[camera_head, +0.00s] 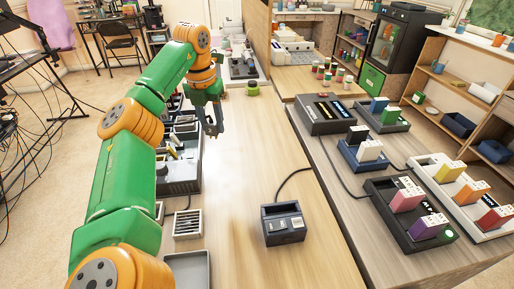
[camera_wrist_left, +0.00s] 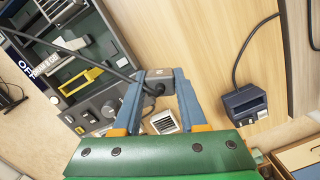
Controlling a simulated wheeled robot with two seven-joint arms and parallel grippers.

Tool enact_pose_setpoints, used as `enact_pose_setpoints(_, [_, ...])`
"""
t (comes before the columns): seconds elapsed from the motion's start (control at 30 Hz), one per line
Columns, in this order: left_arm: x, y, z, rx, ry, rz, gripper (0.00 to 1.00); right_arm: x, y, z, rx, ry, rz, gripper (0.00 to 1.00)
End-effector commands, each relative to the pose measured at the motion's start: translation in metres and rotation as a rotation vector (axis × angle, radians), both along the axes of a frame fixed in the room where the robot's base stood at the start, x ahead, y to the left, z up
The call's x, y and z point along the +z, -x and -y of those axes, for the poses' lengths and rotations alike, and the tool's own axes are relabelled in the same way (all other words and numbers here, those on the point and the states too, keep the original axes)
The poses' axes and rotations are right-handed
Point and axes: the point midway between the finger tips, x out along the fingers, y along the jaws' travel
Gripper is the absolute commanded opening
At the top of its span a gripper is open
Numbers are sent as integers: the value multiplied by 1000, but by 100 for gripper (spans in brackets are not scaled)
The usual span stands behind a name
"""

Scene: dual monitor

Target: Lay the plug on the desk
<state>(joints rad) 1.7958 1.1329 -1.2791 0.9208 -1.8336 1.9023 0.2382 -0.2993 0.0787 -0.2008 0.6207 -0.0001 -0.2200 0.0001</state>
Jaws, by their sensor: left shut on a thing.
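The plug (camera_wrist_left: 160,75) is a small dark grey block with a black cable, seen between the fingertips in the left wrist view. My left gripper (camera_wrist_left: 158,82) is shut on it, with one blue finger on each side. In the head view my left gripper (camera_head: 211,131) points down above the wooden desk (camera_head: 239,175), near its left side. The plug is too small to make out clearly there. My right gripper is in neither view.
A dark socket box (camera_head: 284,224) with a cable stands on the desk's near right. A grey organiser tray (camera_head: 178,178) and a slatted box (camera_head: 187,223) line the left edge. A green round object (camera_head: 253,89) lies farther back. The desk's middle is clear.

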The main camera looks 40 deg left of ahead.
Motion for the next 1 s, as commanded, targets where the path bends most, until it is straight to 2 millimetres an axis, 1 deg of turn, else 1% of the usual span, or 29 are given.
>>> enact_pose_setpoints(0.03, [-8, -6, 9, -7, -2, -2, 0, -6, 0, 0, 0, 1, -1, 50])
enact_pose_setpoints(0.13, [-18, -20, 29, -9, -3, -3, 0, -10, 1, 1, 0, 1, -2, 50])
enact_pose_setpoints(0.33, [-39, -48, 71, -9, -1, -4, 0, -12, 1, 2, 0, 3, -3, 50])
enact_pose_setpoints(0.4, [-55, -54, 80, -5, -1, -5, 0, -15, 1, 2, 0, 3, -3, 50])
enact_pose_setpoints(0.5, [-72, -62, 91, -6, -2, -4, 0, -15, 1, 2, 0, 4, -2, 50])
enact_pose_setpoints(0.67, [-87, -70, 102, -4, -1, -2, 0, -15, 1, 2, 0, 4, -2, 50])
enact_pose_setpoints(0.73, [-98, -75, 110, -6, -1, -4, 0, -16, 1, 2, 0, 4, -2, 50])
enact_pose_setpoints(0.8, [-114, -74, 108, -3, -1, -5, 0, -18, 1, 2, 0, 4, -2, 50])
enact_pose_setpoints(0.87, [-123, -74, 108, -3, -1, -4, 0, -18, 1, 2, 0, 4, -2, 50])
enact_pose_setpoints(1.0, [-126, -74, 108, -2, 0, 0, 0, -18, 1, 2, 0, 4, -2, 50])
